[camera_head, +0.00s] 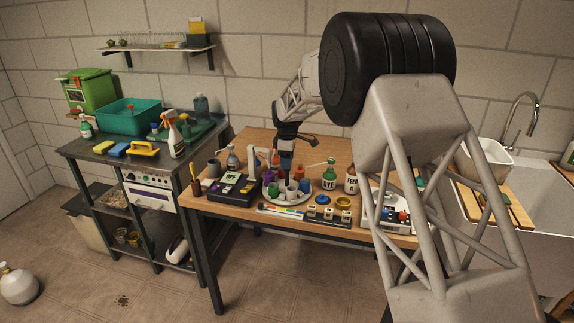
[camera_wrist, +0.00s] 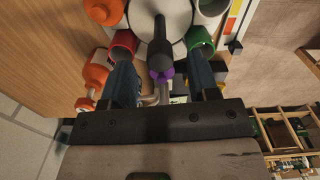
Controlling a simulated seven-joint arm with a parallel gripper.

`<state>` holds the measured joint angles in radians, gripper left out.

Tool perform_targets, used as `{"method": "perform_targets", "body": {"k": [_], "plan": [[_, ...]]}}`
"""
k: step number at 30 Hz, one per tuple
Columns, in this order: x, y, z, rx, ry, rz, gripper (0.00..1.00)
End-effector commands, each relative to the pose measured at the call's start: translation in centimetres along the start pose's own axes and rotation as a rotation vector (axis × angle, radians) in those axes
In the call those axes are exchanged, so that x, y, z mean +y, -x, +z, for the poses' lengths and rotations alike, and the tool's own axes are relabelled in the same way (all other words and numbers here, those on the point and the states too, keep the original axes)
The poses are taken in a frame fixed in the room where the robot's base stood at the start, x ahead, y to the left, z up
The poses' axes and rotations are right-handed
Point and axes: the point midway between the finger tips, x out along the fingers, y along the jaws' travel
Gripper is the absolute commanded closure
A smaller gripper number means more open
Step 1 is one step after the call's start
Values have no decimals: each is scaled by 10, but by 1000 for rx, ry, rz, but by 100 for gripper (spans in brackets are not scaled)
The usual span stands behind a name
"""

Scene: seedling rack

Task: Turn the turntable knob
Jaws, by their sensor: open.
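The turntable (camera_head: 288,203) is a round white plate on the wooden table, crowded with small cups and bottles. In the wrist view its white surface (camera_wrist: 176,14) shows at the top. A dark grey knob-like post with a rounded end (camera_wrist: 160,52) stands out over it, between my fingers in the picture. My gripper (camera_head: 286,167) points down over the back of the turntable. In the wrist view its two blue fingers (camera_wrist: 160,66) are spread with gaps on both sides of the post. I cannot make out the knob in the head view.
A red cup (camera_wrist: 123,45), a green cup (camera_wrist: 201,41) and an orange bottle (camera_wrist: 98,72) are close to my fingers. A green-labelled bottle (camera_head: 329,180) and a brown bottle (camera_head: 351,181) stand to the right.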

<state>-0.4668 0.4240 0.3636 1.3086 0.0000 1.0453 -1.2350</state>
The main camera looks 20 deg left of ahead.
Motion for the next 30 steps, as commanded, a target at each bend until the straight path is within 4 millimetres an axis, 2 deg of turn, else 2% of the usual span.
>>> {"method": "perform_targets", "body": {"k": [6, 12, 30], "plan": [[0, 29, 0, 0, 0, 1, 45], [0, 48, 0, 0, 0, 0, 45], [-2, 57, 4, 0, -9, 1, 45]]}}
